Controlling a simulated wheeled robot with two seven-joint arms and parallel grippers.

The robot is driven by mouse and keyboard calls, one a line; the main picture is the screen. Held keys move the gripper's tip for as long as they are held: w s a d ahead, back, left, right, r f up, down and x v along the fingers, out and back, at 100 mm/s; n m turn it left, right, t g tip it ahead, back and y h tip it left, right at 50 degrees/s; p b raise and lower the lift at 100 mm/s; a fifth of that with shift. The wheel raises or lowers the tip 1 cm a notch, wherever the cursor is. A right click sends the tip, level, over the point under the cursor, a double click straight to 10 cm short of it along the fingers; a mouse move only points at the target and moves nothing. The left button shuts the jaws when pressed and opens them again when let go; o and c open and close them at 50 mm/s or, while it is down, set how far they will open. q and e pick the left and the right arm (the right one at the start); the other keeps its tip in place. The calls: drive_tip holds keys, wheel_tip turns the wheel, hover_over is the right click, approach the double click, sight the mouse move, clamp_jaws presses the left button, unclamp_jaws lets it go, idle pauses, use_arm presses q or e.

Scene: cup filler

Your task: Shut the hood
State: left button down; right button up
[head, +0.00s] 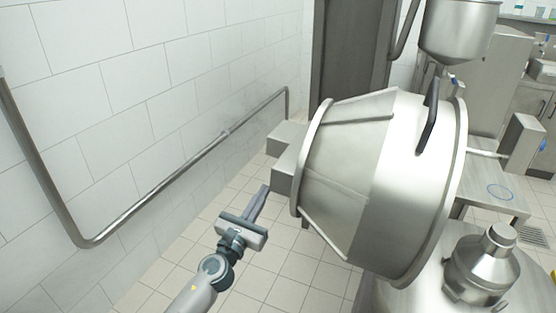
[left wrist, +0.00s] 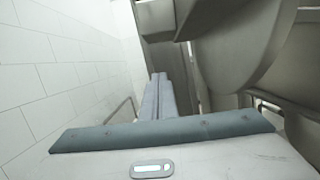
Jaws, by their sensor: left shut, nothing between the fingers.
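The hood (head: 375,175) is a large, round, brushed-metal cover with a dark handle (head: 430,120) on its right part. It is tipped up on its side, with its rim (head: 306,160) facing left. In the left wrist view the hood (left wrist: 235,45) fills the upper right. My left gripper (head: 260,200) is shut and empty, to the left of the hood's lower left rim and apart from it in the head view. Its closed fingers also show in the left wrist view (left wrist: 158,95). My right gripper is not in view.
A metal pipe rail (head: 190,160) runs along the white tiled wall on the left. Grey metal blocks (head: 285,160) stand behind the hood's left edge. A steel funnel (head: 458,30) is above right and a motor-like metal part (head: 482,265) is at lower right. Tiled floor around my left gripper is clear.

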use_arm(q)
drive_tip(key=w+d+r+p, duration=0.3)
drive_tip(key=w+r, duration=0.3)
drive_tip(key=w, duration=0.2)
drive_tip(key=shift+w+d+r, duration=0.15)
drive_tip(key=shift+w+d, duration=0.25)
drive_tip(key=shift+d, duration=0.2)
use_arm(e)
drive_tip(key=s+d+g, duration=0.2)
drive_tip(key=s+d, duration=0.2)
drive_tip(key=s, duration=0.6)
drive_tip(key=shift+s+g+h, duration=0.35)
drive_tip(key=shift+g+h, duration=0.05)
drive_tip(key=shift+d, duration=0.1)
use_arm(q)
drive_tip(key=shift+r+p, duration=0.2)
drive_tip(key=shift+p, duration=0.1)
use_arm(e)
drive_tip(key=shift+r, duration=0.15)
